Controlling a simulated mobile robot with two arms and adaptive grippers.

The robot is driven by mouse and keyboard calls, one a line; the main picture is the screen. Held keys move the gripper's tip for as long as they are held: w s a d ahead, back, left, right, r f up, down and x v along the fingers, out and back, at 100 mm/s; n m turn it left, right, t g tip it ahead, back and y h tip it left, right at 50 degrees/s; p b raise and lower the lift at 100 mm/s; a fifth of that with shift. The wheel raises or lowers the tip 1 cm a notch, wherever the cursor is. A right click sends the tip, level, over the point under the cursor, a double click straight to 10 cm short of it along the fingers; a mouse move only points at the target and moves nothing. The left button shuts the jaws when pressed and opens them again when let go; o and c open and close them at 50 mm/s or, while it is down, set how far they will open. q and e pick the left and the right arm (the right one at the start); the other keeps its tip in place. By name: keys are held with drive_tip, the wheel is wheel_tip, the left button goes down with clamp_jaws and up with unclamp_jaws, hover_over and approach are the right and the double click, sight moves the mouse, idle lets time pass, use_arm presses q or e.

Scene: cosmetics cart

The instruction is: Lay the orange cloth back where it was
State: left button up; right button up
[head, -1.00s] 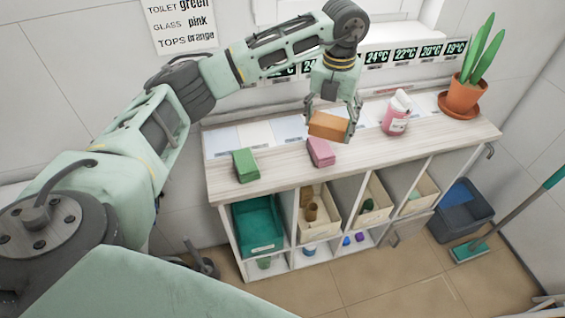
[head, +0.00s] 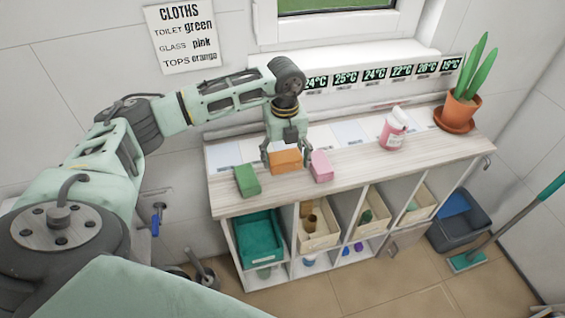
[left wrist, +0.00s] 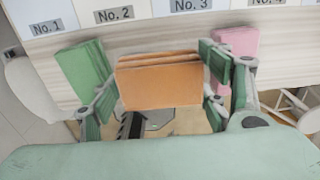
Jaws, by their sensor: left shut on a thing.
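The orange cloth (head: 285,163), a folded block, is between the fingers of my left gripper (head: 287,153), over the wooden cart top. In the left wrist view, the orange cloth (left wrist: 160,83) shows its stacked folds, with fingers of the left gripper (left wrist: 158,92) on both sides. It is level with the gap between the green cloth (head: 247,181) on its left and the pink cloth (head: 321,167) close on its right. I cannot tell whether its underside touches the top. My right gripper is not in view.
A pink bottle (head: 393,133) and a potted plant (head: 462,108) stand farther right on the cart top (head: 365,164). Number labels such as No. 2 (left wrist: 114,14) run along the back. A wall sign (head: 183,38) pairs tops with orange. Bins fill the shelves below.

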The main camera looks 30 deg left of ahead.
sight(283, 176)
use_arm(q)
drive_tip(key=shift+s+a+f, duration=0.15)
drive_tip(key=shift+s, duration=0.05)
wheel_tip(283, 176, down, 3)
drive_tip(key=shift+f+p, duration=0.1)
drive_tip(key=shift+p, duration=0.65)
drive_tip(key=shift+f, duration=0.45)
drive_tip(key=shift+f, duration=0.15)
drive_tip(key=o, duration=0.9)
drive_tip(key=shift+o, duration=0.2)
